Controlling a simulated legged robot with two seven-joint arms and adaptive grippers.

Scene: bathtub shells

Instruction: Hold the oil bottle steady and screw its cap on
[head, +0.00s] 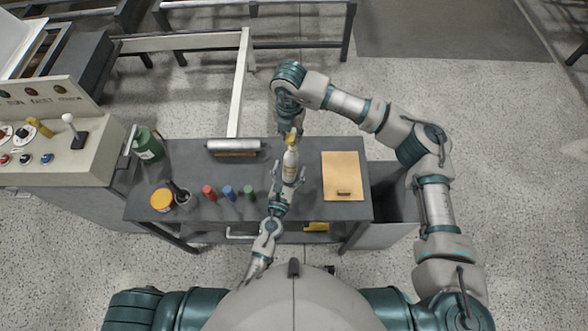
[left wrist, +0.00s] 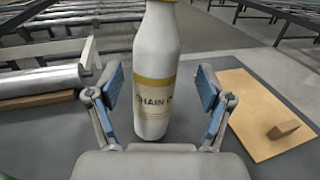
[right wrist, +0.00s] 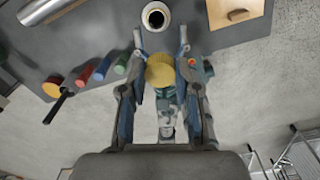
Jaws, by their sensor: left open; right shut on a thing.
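The white oil bottle (head: 290,166) stands upright on the grey bench; its label shows in the left wrist view (left wrist: 156,95). Its dark open mouth shows in the right wrist view (right wrist: 156,16). My left gripper (head: 286,182) is open, with a finger on either side of the bottle and gaps to it in the left wrist view (left wrist: 159,88). My right gripper (right wrist: 160,62) points down and is shut on the yellow cap (right wrist: 160,72). In the right wrist view the cap is apart from the mouth. In the head view the cap (head: 291,138) appears near the bottle's top.
A wooden board (head: 342,177) with a small block lies right of the bottle. A metal roll (head: 233,145) lies behind left. Red, blue and green cylinders (head: 229,192), a yellow-topped tin (head: 162,199) and a green canister (head: 147,146) stand left.

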